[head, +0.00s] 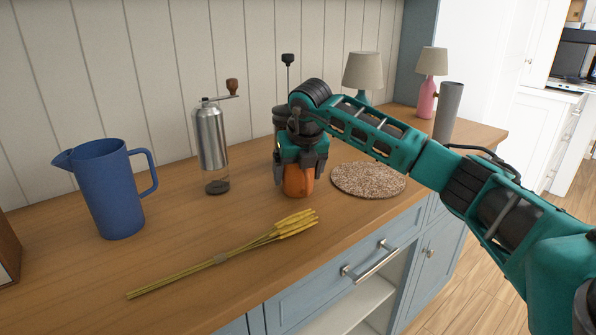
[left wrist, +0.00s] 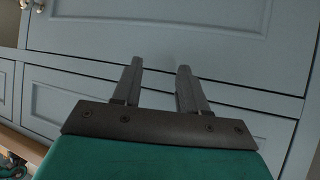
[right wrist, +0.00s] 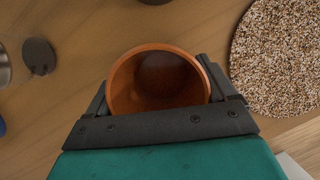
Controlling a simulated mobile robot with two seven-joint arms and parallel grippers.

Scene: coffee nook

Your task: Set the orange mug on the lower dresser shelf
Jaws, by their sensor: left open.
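The orange mug (head: 298,183) is upright at the middle of the wooden counter, below my right gripper (head: 300,165). In the right wrist view I look down into the empty mug (right wrist: 160,88); the two fingers of my right gripper (right wrist: 158,95) sit against opposite sides of it. I cannot tell whether its base touches the counter. Its handle is not visible. Below the drawer of the blue dresser (head: 310,292) is an open white shelf (head: 355,302), only partly seen. My left gripper (left wrist: 158,88) is open and empty, facing blue dresser fronts; it is not in the head view.
A speckled round mat (head: 368,180) lies right of the mug. A coffee grinder (head: 211,140), a blue pitcher (head: 108,190) and yellow dried stalks (head: 235,250) are to the left. Two lamps and a grey cylinder (head: 447,112) stand behind. A drawer handle (head: 370,262) juts out above the shelf.

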